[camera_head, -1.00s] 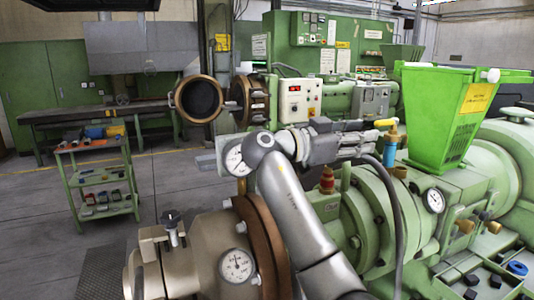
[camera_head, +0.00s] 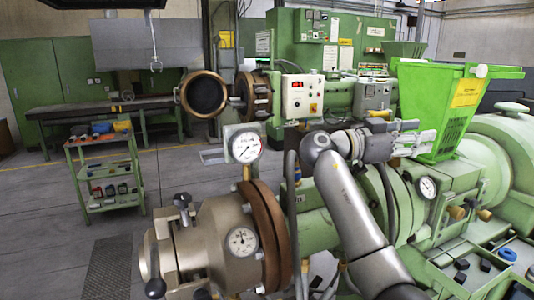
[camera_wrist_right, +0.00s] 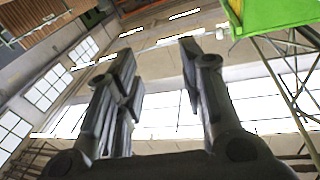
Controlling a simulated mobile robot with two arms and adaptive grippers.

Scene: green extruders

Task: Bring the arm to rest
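My right arm (camera_head: 352,210) comes up from the bottom of the head view and bends at a grey elbow or wrist joint. My right gripper (camera_head: 420,140) points right in front of the green hopper (camera_head: 432,95), above the pale green extruder barrel. In the right wrist view my right gripper (camera_wrist_right: 158,58) has its two fingers well apart with nothing between them. Behind the fingers are windows and upper walls, and part of the green hopper (camera_wrist_right: 280,14) shows at the upper right. My left gripper is in neither view.
A pressure gauge (camera_head: 246,147) stands left of my arm, above the beige and brown extruder flange (camera_head: 268,228). Dark hoses run close beside my arm. A control box (camera_head: 302,95) is behind. A green tool cart (camera_head: 105,170) and open floor are at the left.

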